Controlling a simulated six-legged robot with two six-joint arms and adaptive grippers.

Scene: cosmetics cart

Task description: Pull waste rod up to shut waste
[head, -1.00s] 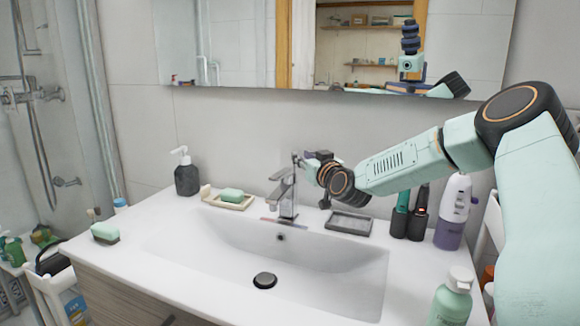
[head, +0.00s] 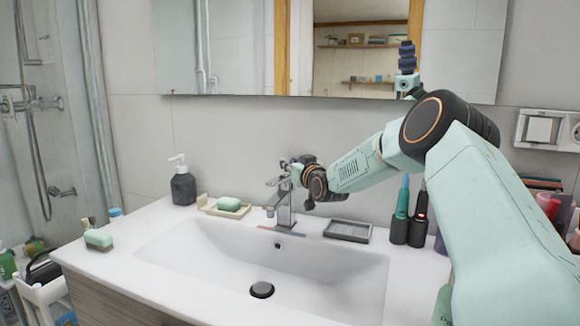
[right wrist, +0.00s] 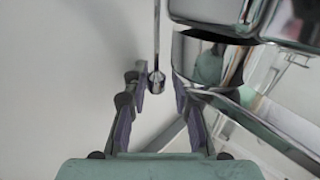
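The chrome tap (head: 284,208) stands at the back of the white basin (head: 190,255); its shiny body also fills the upper right of the right wrist view (right wrist: 205,60). The waste rod (right wrist: 156,50) is a thin metal rod with a small round knob in the right wrist view. My right gripper (right wrist: 158,88) is open, with one finger on each side of the knob and visible gaps. In the head view my right gripper (head: 297,168) is behind and beside the tap's top and hides the rod. A dark waste plug (head: 262,290) sits in the basin's bottom. My left gripper is out of view.
A soap dish (head: 240,211) and a dark dispenser (head: 183,187) stand left of the tap. A grey tray (head: 347,231) and two dark upright items (head: 400,228) stand to the right, below my arm. The wall is close behind.

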